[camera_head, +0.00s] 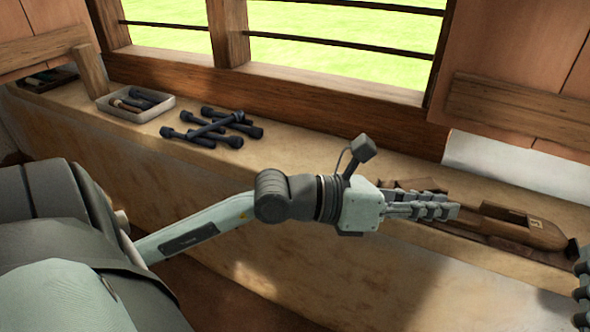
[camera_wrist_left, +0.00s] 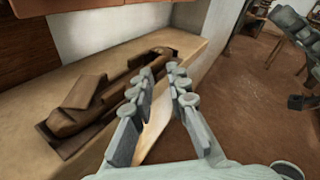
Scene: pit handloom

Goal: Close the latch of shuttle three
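A brown wooden shuttle (camera_head: 520,228) with a dark tip lies on the ledge at the right of the head view, with a small mark on its side. It also shows in the left wrist view (camera_wrist_left: 152,57), lying along the ledge. I cannot make out its latch. My left gripper (camera_head: 448,208) is in front of the shuttle's left part and hides some of it.
A pale tray (camera_head: 112,108) with bobbins stands on the ledge under the window. Several dark bobbins (camera_head: 193,140) lie loose beside it. The ledge (camera_head: 300,150) is clear between them and my left gripper.

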